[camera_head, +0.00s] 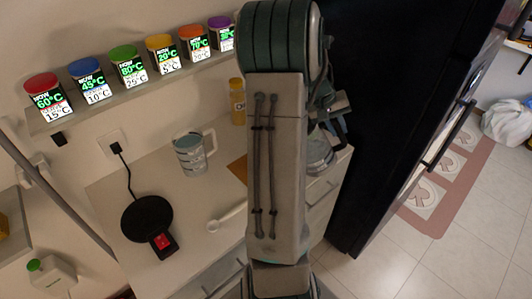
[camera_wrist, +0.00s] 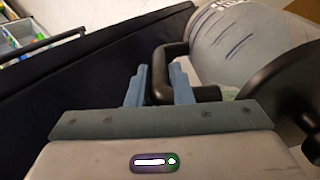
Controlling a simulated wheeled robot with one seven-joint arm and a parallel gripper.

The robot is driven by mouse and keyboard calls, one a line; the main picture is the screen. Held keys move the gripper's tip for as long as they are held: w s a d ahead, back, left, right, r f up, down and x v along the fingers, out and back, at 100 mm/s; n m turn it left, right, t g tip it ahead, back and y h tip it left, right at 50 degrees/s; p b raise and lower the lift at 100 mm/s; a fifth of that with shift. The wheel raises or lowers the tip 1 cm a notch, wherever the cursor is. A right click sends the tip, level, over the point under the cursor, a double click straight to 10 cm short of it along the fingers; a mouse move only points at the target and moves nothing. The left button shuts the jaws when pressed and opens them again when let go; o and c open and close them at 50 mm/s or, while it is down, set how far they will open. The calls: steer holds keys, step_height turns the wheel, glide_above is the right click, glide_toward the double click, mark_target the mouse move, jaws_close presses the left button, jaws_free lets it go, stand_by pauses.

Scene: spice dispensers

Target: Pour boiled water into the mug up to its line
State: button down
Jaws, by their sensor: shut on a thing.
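The mug (camera_head: 190,157), pale with grey bands and a handle on its right, stands upright on the counter in the head view. A grey kettle (camera_head: 319,153) is partly hidden behind my arm, right of the mug. Its grey body (camera_wrist: 235,40) fills the upper right of the wrist view. My gripper (camera_wrist: 160,78) is shut on its black handle (camera_wrist: 170,55). In the head view the gripper (camera_head: 335,115) is partly hidden by my arm. The water and the mug's inside level cannot be made out.
A black round base (camera_head: 147,216) with a red switch sits on the counter, its cord running to a wall socket (camera_head: 116,146). A shelf (camera_head: 145,88) holds several colored-lid jars. A yellow bottle (camera_head: 237,100) stands behind. A black fridge (camera_head: 400,110) is at the right.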

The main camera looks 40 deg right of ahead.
mark_target(319, 127)
steer(key=shift+w+a+r+g+h+b, duration=0.25)
steer(key=shift+w+a+g+h+b, duration=0.1)
steer(key=shift+w+a, duration=0.15)
steer(key=shift+w+a+r+g+h+b, duration=0.3)
steer(key=shift+w+a+g+h, duration=0.1)
steer(key=shift+w, duration=0.15)
steer(key=shift+w+a+r+g+h+b, duration=0.35)
steer(key=shift+w+a+r+g+h, duration=0.05)
steer(key=shift+w+a+g+h, duration=0.15)
steer(key=shift+w+a+r+g+h, duration=0.15)
steer(key=shift+w+a+g+h, duration=0.15)
steer(key=shift+a, duration=0.05)
steer(key=shift+w+a+r+g+h+p, duration=0.5)
steer(key=shift+w+a+r+g+h, duration=0.55)
steer(key=shift+r, duration=0.25)
stand_by(4.8)
